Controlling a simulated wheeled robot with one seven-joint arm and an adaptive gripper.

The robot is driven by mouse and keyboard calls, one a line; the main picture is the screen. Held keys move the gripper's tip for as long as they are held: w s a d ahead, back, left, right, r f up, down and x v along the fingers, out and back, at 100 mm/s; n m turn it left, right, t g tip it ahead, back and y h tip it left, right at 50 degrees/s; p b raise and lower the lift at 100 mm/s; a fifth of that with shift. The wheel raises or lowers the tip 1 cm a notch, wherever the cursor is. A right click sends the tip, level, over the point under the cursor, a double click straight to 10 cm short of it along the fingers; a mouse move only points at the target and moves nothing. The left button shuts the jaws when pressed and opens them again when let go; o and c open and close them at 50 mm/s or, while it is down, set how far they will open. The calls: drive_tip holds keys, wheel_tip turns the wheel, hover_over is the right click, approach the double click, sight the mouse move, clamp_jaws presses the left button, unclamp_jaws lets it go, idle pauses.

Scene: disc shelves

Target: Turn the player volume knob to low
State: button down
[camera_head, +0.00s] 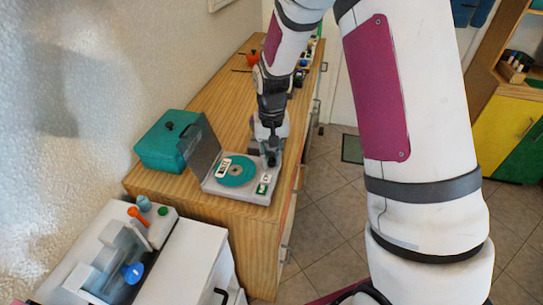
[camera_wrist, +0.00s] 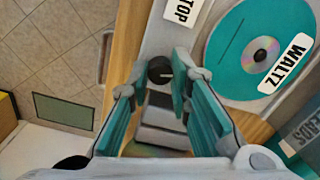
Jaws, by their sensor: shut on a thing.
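The player (camera_head: 212,185) is a light grey box with its dark lid (camera_head: 199,145) raised, at the near end of the wooden cabinet. A teal disc (camera_head: 237,171) labelled WALTZ (camera_wrist: 287,62) lies in it. The dark round volume knob (camera_wrist: 160,70) sits near the player's edge in the wrist view. My gripper (camera_wrist: 160,76) has its two teal-padded fingers on either side of the knob and is shut on it. In the head view my gripper (camera_head: 271,158) is at the player's far right corner and hides the knob. I cannot read the knob's setting.
A teal box (camera_head: 166,142) stands left of the player, against the wall. A STOP label (camera_wrist: 183,10) is near the disc. A white cabinet (camera_head: 190,265) with an orange-handled item stands in front. Floor to the right is clear.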

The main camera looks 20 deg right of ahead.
sight(271, 160)
drive_tip(key=n, duration=0.4)
drive_tip(key=shift+n, duration=0.3)
drive_tip(key=n, duration=0.3)
drive_tip(key=shift+r+n+p, duration=0.1)
drive_tip(key=shift+n+p, duration=0.2)
drive_tip(key=shift+p, duration=0.1)
drive_tip(key=n+p, duration=0.1)
drive_tip(key=n, duration=0.3)
drive_tip(key=shift+n, duration=1.8)
drive_tip(key=shift+p, duration=0.3)
drive_tip(key=c, duration=1.4)
unclamp_jaws()
drive_tip(key=shift+c, duration=0.2)
wheel_tip(271, 160, up, 12)
